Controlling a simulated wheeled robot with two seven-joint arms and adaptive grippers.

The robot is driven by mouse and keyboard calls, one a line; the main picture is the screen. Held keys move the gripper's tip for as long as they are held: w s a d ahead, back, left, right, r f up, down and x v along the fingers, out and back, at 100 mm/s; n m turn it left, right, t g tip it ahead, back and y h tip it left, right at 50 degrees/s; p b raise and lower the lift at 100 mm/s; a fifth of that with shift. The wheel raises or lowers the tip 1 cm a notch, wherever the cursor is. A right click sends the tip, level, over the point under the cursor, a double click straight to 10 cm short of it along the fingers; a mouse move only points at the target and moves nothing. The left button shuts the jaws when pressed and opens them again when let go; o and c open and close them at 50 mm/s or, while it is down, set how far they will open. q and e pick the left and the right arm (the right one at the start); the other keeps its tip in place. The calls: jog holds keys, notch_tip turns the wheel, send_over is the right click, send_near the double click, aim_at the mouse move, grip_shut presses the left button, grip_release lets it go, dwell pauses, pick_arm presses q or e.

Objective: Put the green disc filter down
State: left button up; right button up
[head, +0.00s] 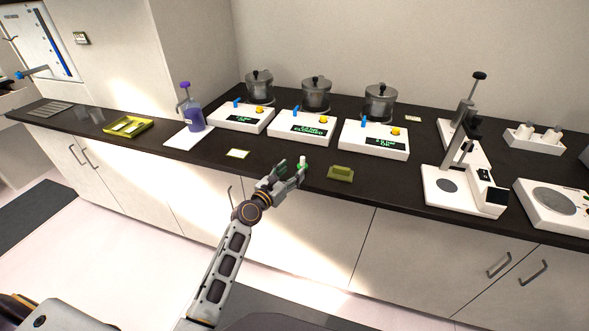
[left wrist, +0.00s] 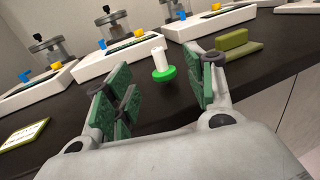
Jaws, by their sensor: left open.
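The green disc filter (left wrist: 163,73) is a small white cylinder with a wide green disc at its lower end. It appears upright on the dark counter in the left wrist view, between and a little beyond my open fingers, with a gap to both. It also shows in the head view (head: 302,162), at the fingertips near the counter's front edge. My left gripper (head: 288,173) is open and holds nothing; its green-padded fingers show in the left wrist view (left wrist: 160,90). My right gripper is not in view.
A green block holder (head: 341,173) stands just right of the filter. A small green-edged card (head: 238,154) lies to the left. Several white devices with glass pots, including the middle one (head: 302,127), stand behind. A balance-like stand (head: 464,190) is further right. Bare counter surrounds the filter.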

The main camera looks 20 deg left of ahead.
pick_arm(q)
jog(key=v, duration=0.5)
jog(key=shift+s+a, duration=0.1)
jog(key=shift+s, duration=0.05)
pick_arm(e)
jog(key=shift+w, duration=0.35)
